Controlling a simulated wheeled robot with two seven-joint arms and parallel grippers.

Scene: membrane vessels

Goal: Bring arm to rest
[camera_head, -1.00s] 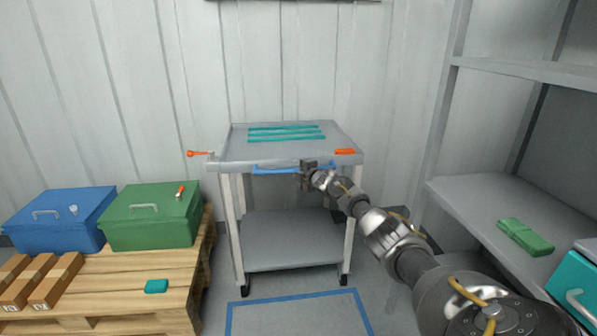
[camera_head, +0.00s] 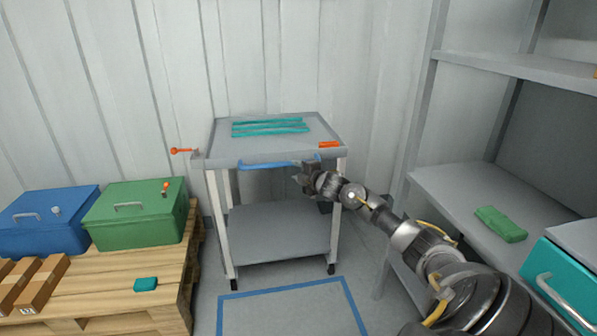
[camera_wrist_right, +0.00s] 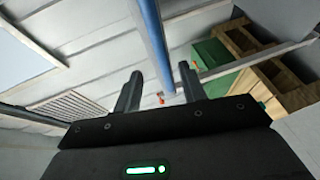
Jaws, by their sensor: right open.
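My right gripper (camera_head: 305,178) is open, at the front of a grey cart (camera_head: 213,162), near the right part of its blue push handle (camera_head: 266,164). In the right wrist view, the two fingers (camera_wrist_right: 160,88) stand apart with nothing clamped. The blue handle (camera_wrist_right: 152,35) shows in line with the gap between them; I cannot tell how far it is from the fingertips. My right arm reaches in from the lower right. My left gripper is not in view.
Several teal strips (camera_head: 268,127) and an orange piece (camera_head: 329,144) lie on the cart top. A pallet (camera_head: 165,275) with a blue box (camera_head: 45,225) and a green box (camera_head: 140,215) stands left. A shelf (camera_head: 455,190) stands right. A blue floor outline (camera_head: 290,287) lies in front.

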